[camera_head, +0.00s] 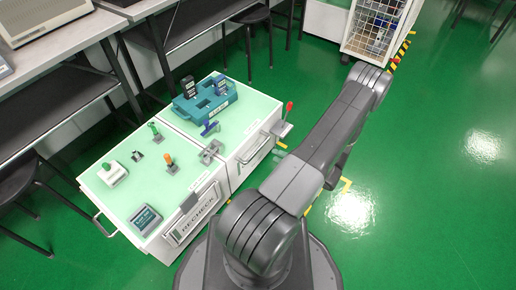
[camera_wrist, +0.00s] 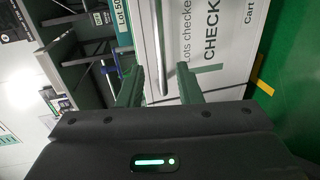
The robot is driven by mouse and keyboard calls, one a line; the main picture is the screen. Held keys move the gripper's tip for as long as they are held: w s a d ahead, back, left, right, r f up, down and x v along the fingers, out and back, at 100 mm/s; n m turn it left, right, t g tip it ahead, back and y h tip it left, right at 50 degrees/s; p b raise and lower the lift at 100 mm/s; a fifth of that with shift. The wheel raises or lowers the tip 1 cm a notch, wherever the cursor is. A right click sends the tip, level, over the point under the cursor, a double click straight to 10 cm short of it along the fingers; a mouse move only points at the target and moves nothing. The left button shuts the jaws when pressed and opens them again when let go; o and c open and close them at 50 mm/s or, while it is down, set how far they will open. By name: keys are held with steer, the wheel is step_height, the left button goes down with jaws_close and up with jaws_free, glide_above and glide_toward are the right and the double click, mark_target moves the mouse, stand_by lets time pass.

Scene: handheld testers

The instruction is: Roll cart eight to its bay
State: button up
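Two white carts with pale green tops stand side by side in the head view. The right cart (camera_head: 250,107) carries a teal rack (camera_head: 205,100) and has a bar handle on its end. The left cart (camera_head: 135,165) bears a "RECHECK" sign. In the wrist view a white panel (camera_wrist: 225,65) reads "Lots checked" and "Cart", its number cut off. My gripper (camera_wrist: 160,80) is open, its green fingers either side of the silver handle bar (camera_wrist: 160,40), with gaps visible. In the head view my arm hides part of the gripper. I cannot read which cart is eight.
Benches and stools (camera_head: 256,18) line the left and back. A wire cage (camera_head: 378,25) stands at the back right beside black-and-yellow floor tape (camera_head: 402,50). Yellow corner marks (camera_head: 346,185) lie on the green floor near my arm. The floor to the right is clear.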

mark_target(259, 147)
steer(key=b+x, duration=0.2)
steer(key=x, duration=0.8)
steer(key=shift+s, duration=0.1)
jaws_close()
